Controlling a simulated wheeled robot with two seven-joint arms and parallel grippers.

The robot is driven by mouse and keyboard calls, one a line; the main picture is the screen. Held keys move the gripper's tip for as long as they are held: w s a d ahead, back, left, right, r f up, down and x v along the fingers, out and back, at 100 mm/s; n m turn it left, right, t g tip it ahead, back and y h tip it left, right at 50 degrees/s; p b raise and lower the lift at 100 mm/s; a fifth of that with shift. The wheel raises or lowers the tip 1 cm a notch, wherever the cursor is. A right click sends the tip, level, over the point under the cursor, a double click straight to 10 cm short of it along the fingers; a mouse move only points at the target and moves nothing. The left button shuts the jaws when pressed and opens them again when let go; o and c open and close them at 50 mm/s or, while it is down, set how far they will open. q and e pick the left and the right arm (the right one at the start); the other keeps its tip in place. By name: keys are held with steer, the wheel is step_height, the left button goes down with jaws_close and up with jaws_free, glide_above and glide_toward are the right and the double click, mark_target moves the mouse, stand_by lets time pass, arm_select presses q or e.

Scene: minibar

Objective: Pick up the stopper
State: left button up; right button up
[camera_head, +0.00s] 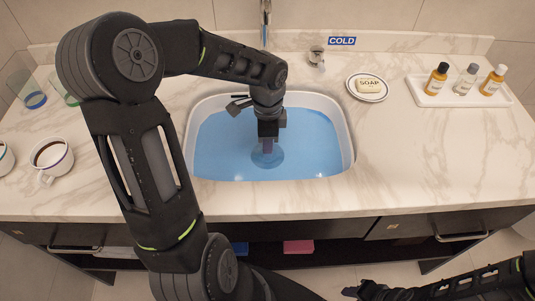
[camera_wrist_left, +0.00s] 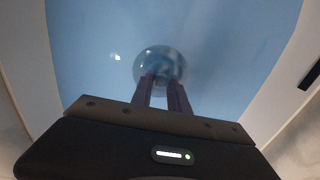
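The stopper (camera_head: 272,163) is a round bluish disc on the bottom of the sink (camera_head: 348,140), under blue water. It also shows in the left wrist view (camera_wrist_left: 160,56), past my fingertips. My left gripper (camera_head: 268,149) points straight down into the water over the stopper. In the left wrist view its two fingers (camera_wrist_left: 162,80) stand a small gap apart, with their tips at the near part of the stopper. Whether they touch or clasp it is hard to make out. My right gripper (camera_head: 362,290) is at the bottom edge of the head view, away from the sink; its fingers are unclear.
A soap dish (camera_head: 381,95) with soap and a white tray (camera_head: 422,98) with several bottles stand right of the sink. A faucet (camera_head: 265,15) is behind it. A coffee cup (camera_head: 66,158) and glasses (camera_head: 34,98) are at left. The counter front right is clear.

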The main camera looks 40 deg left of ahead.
arm_select(q)
jaws_close()
steer(key=shift+r, duration=0.1)
step_height(320, 180, up, 10)
steer(key=shift+p, duration=0.4)
stand_by(0.3)
stand_by(0.4)
